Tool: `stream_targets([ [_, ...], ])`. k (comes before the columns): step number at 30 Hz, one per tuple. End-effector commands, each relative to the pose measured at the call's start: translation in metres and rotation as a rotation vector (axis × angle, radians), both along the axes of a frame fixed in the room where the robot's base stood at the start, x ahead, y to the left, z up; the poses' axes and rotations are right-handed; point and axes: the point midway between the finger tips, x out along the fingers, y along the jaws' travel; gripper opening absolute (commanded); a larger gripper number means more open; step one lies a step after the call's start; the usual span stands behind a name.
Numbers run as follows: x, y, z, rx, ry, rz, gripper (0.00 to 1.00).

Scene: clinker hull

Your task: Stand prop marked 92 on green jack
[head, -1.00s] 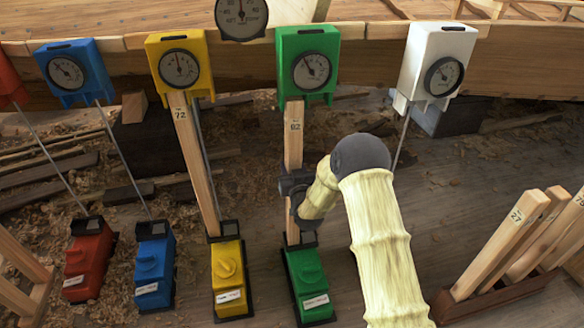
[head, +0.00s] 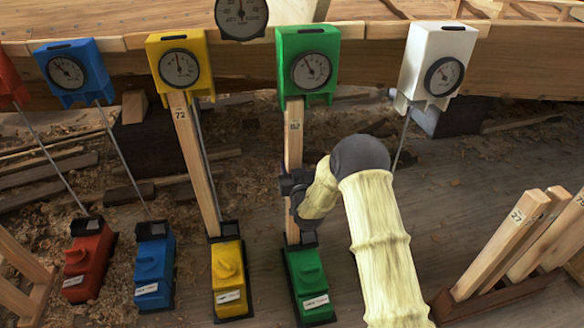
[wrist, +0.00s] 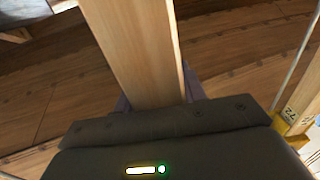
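The prop (head: 293,145) is a pale wooden post with a small number label near its top, which looks like 92 but is blurred. It stands nearly upright, its foot at the black socket on the green jack (head: 308,275) and its top just under the green gauge box (head: 308,62). Whether its top touches the box I cannot tell. My gripper (head: 292,184) is around the post at mid-height. In the wrist view the post (wrist: 138,50) runs up between the fingers (wrist: 158,100), which sit against both its sides. The foot's exact seating is partly hidden.
On the left, the yellow jack (head: 229,275) bears a post marked 72 (head: 192,160). Blue (head: 153,270) and red (head: 88,262) jacks stand beyond. A rack (head: 490,298) of loose props, one marked 27 (head: 500,240), is at right. A white gauge box (head: 436,62) hangs at upper right.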

Motion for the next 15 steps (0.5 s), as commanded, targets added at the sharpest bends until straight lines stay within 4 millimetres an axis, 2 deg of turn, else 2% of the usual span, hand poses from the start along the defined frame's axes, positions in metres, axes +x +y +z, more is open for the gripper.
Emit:
stream_targets([
  [1, 0.0006, 0.0002, 0.0011, 0.000, -0.001, 0.000, 0.43],
  [4, 0.0005, 0.0001, 0.0009, 0.000, -0.001, 0.000, 0.62],
  [5, 0.0005, 0.0001, 0.0008, 0.000, 0.000, 0.000, 0.66],
  [15, -0.0018, -0.0008, -0.0013, -0.001, 0.005, 0.000, 0.66],
])
